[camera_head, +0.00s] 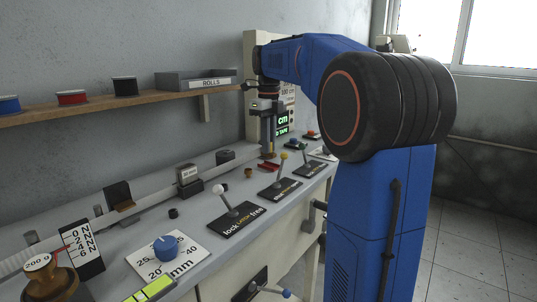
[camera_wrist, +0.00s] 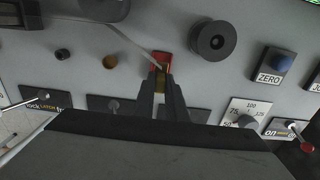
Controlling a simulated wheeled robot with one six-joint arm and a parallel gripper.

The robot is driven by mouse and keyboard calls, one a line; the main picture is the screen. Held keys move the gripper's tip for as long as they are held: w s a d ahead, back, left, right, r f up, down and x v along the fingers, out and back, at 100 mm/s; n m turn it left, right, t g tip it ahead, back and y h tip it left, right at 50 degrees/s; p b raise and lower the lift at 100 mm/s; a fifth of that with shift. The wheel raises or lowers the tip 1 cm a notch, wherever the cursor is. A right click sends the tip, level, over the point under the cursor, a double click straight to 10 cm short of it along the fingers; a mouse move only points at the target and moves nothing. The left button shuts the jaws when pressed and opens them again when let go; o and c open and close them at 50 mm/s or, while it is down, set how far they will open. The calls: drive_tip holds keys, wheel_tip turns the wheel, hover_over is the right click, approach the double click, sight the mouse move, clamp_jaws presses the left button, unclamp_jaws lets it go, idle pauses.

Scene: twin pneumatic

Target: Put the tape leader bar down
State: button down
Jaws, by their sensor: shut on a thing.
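A red block or pad (camera_wrist: 166,62) shows just beyond the fingertips; in the head view, the red piece (camera_head: 268,166) is right below my gripper (camera_head: 268,154). The bar is hidden in the head view. I cannot tell whether it touches the red piece.
A black spool (camera_wrist: 213,39) stands right of the red piece. A blue ZERO button (camera_wrist: 283,62) and a dial plate (camera_wrist: 247,112) lie further right. Several levers, one with a white knob (camera_head: 218,189), line the bench front. A wooden shelf (camera_head: 150,98) holds spools and a ROLLS tray.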

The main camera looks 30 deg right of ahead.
drive_tip(key=shift+f, duration=1.7)
drive_tip(key=c, duration=1.8)
unclamp_jaws()
drive_tip(key=shift+f, duration=0.1)
drive_tip(key=shift+o, duration=0.2)
wheel_tip(320, 180, up, 12)
drive_tip(key=shift+r, duration=0.15)
